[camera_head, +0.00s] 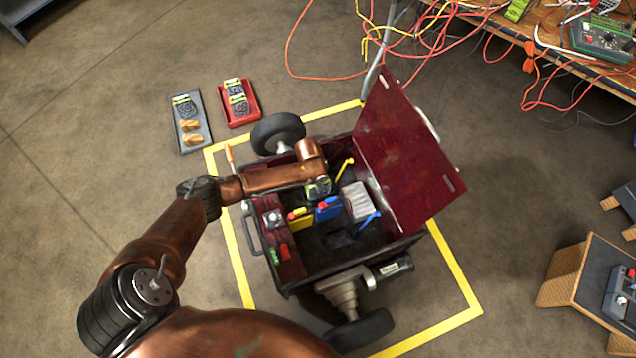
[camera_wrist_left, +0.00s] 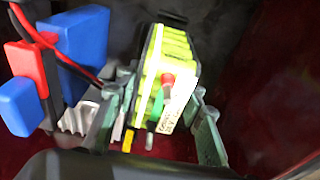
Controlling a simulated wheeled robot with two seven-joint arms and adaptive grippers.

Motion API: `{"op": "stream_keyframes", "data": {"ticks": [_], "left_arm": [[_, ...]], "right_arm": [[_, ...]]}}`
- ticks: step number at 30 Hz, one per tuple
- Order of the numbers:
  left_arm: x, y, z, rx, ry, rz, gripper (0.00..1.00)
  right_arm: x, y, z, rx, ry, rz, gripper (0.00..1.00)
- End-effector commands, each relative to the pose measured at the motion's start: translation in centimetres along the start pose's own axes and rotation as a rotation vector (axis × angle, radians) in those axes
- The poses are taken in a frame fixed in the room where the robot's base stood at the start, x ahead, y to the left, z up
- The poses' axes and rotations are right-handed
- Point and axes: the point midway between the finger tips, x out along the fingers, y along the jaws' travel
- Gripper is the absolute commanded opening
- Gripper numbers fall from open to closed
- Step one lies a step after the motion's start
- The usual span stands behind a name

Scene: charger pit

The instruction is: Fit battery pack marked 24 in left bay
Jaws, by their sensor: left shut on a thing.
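A yellow-green battery pack (camera_wrist_left: 170,62) with a dark casing and a white label sits between the fingers of my left gripper (camera_wrist_left: 160,98). The label's marking is too blurred to read. In the head view, my left gripper (camera_head: 318,188) is shut on the pack (camera_head: 319,185) inside the open dark-red cart (camera_head: 285,268), near its back wall. The bay under the pack is mostly hidden, so I cannot tell whether the pack is seated. Blue (camera_head: 327,212) and yellow (camera_head: 299,222) connectors are beside the gripper. My right gripper is not in view.
The cart's lid (camera_head: 405,150) stands open at right. A yellow lever (camera_head: 344,168), a blue lever (camera_head: 370,220) and a pale ribbed block (camera_head: 356,201) are inside. A grey tray (camera_head: 203,140) and a red tray (camera_head: 255,112) holding packs lie on the floor.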

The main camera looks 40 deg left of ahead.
Motion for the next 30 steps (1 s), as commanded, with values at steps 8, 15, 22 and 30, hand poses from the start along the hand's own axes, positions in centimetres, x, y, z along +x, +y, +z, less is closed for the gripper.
{"op": "stream_keyframes", "data": {"ticks": [8, 15, 22, 30], "left_arm": [[0.2, -0.1, -0.2, 0.000, 0.005, -0.002, 0.00], [0.6, -0.1, -0.2, 0.000, 0.005, -0.002, 0.00], [0.9, -0.1, -0.2, 0.000, 0.005, -0.002, 0.00], [1.1, -0.1, -0.1, 0.000, 0.005, -0.003, 0.43]], "right_arm": [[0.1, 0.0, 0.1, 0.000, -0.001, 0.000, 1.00], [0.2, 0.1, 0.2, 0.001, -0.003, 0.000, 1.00], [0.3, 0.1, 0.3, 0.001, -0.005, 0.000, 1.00], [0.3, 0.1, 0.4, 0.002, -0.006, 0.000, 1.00]]}}
